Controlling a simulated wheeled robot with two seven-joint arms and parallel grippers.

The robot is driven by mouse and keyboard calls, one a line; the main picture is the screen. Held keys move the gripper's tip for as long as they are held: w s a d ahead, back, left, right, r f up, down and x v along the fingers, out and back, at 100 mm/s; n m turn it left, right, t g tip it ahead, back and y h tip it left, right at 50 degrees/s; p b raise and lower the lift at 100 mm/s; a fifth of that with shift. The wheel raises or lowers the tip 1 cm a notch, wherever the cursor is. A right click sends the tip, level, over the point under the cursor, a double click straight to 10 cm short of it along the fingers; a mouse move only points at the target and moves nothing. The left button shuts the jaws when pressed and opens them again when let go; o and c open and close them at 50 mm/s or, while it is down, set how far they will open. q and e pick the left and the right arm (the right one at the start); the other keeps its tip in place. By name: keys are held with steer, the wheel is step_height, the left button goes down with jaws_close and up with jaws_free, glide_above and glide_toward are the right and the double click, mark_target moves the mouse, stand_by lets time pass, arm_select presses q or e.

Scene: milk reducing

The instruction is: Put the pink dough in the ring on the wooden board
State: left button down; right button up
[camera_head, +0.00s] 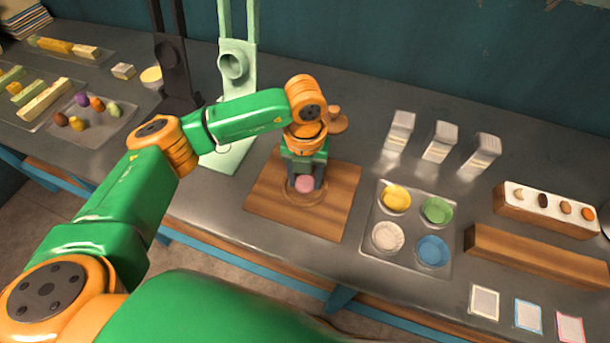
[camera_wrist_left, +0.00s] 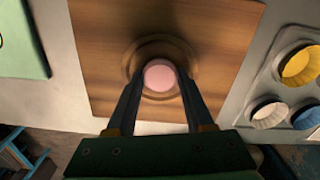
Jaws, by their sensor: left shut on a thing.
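The pink dough (camera_head: 305,184) is a small round piece between the fingers of my left gripper (camera_head: 304,180), which is shut on it. In the left wrist view the dough (camera_wrist_left: 160,76) sits between the fingertips of the left gripper (camera_wrist_left: 160,84), over the middle of the ring (camera_wrist_left: 160,42). The ring is a round wooden one on the square wooden board (camera_head: 265,195), also in the wrist view (camera_wrist_left: 220,30). I cannot tell whether the dough touches the board inside the ring or is just above it. My right gripper is not in view.
A metal tray (camera_head: 410,228) with yellow, green, white and blue cups stands right of the board. White cartons (camera_head: 440,141) stand behind it. A pale green press (camera_head: 232,150) and a black one (camera_head: 177,70) stand at the back left. A wooden block (camera_head: 535,256) lies far right.

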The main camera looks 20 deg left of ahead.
mark_target(305, 183)
arm_select(q)
steer(key=c, duration=0.6)
jaws_free()
steer(key=shift+o, duration=0.2)
steer(key=shift+r+p, duration=0.35)
steer(key=shift+p, duration=0.1)
step_height(305, 183, up, 12)
steer(key=b, duration=0.1)
steer(key=shift+f+b, duration=0.15)
steer(key=shift+b, duration=0.2)
